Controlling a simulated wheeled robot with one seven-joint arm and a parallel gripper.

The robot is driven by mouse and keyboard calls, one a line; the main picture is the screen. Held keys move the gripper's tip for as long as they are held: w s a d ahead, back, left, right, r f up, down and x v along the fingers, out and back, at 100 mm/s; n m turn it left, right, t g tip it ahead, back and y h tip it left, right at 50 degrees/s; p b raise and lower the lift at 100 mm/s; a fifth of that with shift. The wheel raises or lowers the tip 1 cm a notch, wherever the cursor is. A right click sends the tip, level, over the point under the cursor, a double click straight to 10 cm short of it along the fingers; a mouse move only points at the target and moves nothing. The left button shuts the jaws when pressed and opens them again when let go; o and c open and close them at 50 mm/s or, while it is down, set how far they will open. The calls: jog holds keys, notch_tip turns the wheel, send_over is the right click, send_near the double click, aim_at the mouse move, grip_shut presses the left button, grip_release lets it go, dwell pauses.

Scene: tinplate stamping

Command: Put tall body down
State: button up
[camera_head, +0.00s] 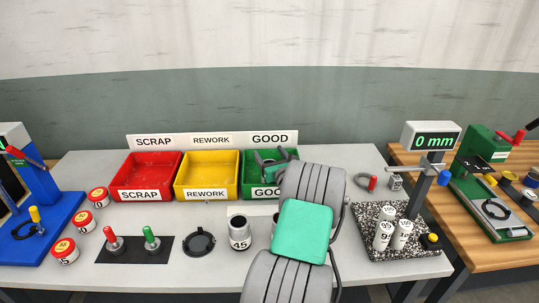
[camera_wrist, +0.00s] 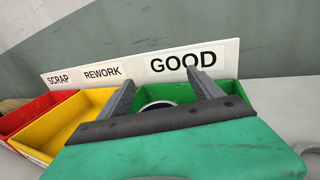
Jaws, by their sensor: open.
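My gripper (camera_head: 273,158) is over the green GOOD bin (camera_head: 257,192), its two fingers apart. In the wrist view the gripper (camera_wrist: 165,88) points into the green bin (camera_wrist: 228,90). A round body with a pale rim and dark inside (camera_wrist: 157,105) shows between the fingers, low in that bin. Its lower part is hidden by my gripper, so its height and any contact with the fingers cannot be told. A grey can body marked 45 or 35 (camera_head: 240,233) stands upright on the table in front of the bins.
The red SCRAP bin (camera_head: 146,177) and yellow REWORK bin (camera_head: 207,176) stand left of the green bin and look empty. Red-lidded tins (camera_head: 86,222), a lever panel (camera_head: 130,249) and a black ring fixture (camera_head: 199,242) lie in front. White cylinders stand on a speckled plate (camera_head: 408,251) at right.

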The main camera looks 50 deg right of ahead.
jog(key=shift+r, duration=0.25)
jog(key=shift+r+p, duration=0.6)
jog(key=shift+r, duration=0.1)
jog(key=b+v, duration=0.2)
jog(key=v, duration=1)
jog(key=shift+f, duration=0.4)
jog(key=shift+r, duration=0.15)
